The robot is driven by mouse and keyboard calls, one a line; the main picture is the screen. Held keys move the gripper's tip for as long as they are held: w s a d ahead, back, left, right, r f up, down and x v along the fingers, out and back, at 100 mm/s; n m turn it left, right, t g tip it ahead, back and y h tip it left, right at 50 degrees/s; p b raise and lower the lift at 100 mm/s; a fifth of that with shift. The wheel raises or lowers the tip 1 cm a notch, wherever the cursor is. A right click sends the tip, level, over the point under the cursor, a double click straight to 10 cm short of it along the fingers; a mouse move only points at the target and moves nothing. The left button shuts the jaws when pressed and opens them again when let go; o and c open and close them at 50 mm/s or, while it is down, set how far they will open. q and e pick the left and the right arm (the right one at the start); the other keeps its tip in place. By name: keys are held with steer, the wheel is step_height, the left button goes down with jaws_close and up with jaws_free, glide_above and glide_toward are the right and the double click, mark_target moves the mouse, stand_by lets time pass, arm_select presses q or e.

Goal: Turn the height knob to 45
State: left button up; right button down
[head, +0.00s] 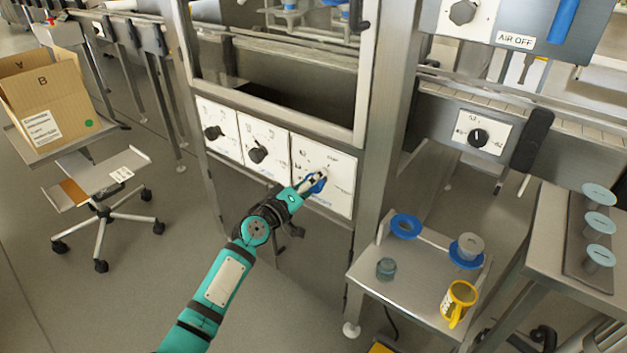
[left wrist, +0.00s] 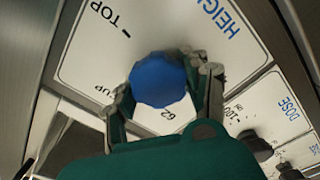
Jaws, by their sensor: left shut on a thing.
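The height knob is blue and faceted; it shows in the left wrist view (left wrist: 158,78) on a white panel (left wrist: 92,55). Printed "TOP", "CUP", a "62" and part of "HEIGHT" show around it. My left gripper (left wrist: 165,86) is shut on the knob, one finger on each side. In the head view, my left gripper (head: 313,184) reaches the rightmost white panel (head: 340,165) and covers much of the knob. I cannot read which mark the knob points to. My right gripper is not in view.
Two black knobs (head: 212,132) (head: 257,153) sit on the panels to the left. A metal frame post (head: 385,120) stands right of the panel. A small side table (head: 400,285) with a yellow mug (head: 458,300) and blue-rimmed parts stands to the right. A stool (head: 100,182) is at left.

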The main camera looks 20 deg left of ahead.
arm_select(q)
steer(key=shift+f+n, duration=0.1)
steer(key=shift+n, duration=0.3)
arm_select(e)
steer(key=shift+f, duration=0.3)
arm_select(q)
steer(key=o, duration=1.2)
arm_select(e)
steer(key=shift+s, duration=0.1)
arm_select(q)
steer(key=shift+s, duration=0.1)
steer(key=shift+s+a, duration=0.15)
steer(key=shift+s, duration=0.1)
steer(key=v, duration=1.1)
steer(key=shift+s, duration=0.2)
